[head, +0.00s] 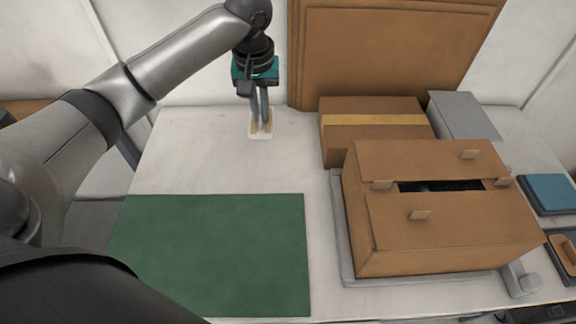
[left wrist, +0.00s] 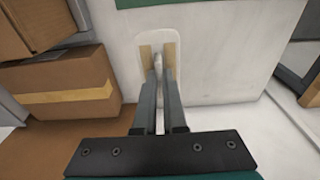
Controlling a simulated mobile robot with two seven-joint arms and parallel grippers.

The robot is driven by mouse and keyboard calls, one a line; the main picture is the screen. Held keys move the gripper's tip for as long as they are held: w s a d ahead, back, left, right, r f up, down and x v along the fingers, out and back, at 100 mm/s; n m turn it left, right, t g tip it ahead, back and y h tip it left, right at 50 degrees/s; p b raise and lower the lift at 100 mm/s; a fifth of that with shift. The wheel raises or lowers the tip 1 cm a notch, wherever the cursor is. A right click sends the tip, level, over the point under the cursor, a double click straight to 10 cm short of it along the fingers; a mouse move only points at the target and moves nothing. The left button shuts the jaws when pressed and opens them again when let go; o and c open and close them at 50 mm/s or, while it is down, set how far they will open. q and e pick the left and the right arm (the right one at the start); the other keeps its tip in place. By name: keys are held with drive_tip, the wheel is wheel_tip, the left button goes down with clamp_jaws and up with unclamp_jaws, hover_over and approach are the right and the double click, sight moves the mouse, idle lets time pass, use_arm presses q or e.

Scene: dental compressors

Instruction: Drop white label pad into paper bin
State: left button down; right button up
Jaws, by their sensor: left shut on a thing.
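The white label pad (head: 261,136) is a small, pale, rounded rectangle at the back left of the white table. My left gripper (head: 262,125) points down at it with its tan-padded fingertips close together, shut on part of the pad. In the left wrist view the pad (left wrist: 159,36) shows around the fingertips (left wrist: 158,52). I cannot tell whether the pad is resting on the table or just above it. I see nothing that I can surely name as the paper bin. My right gripper is out of view.
A green mat (head: 215,250) lies at the front left. A partly open cardboard box (head: 440,245) stands at the right, with a taped box (head: 345,140) and a grey box (head: 464,115) behind it. Tall cardboard (head: 390,50) stands at the back.

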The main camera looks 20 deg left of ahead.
use_arm(q)
drive_tip(key=b, duration=0.3)
hover_over(267, 175)
drive_tip(key=f, duration=1.5)
drive_tip(key=shift+s+d+f, duration=0.15)
drive_tip(key=shift+s, duration=0.1)
wheel_tip(267, 175, down, 4)
drive_tip(key=shift+r+b, duration=0.25)
drive_tip(key=shift+b, duration=0.5)
drive_tip(key=shift+f, duration=0.2)
drive_tip(key=shift+f, duration=0.15)
drive_tip(key=c, duration=1)
unclamp_jaws()
